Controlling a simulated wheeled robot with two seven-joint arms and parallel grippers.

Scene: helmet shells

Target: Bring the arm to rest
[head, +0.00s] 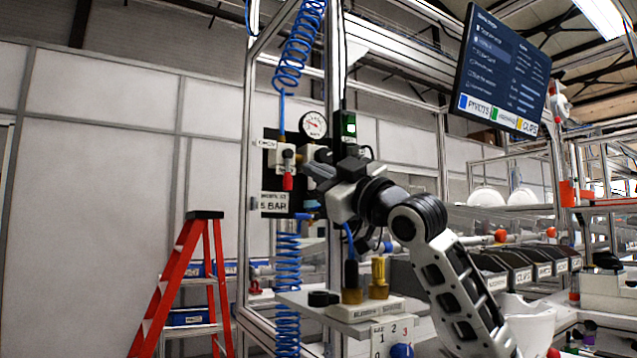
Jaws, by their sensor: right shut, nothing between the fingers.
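My right arm comes up from the lower right, and its gripper (318,170) is shut and empty. In the picture the fingers are in front of or close beside the air panel with the red-tipped valve (287,180) and the round gauge (313,125); I cannot tell whether they touch it. My left arm and gripper are not in view.
A small shelf (300,300) with brass fittings (379,280) lies below the gripper. Blue coiled hoses (288,270) hang on the frame post. A screen (500,70) is at upper right, bins (515,268) at right, and a red stepladder (172,285) at left.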

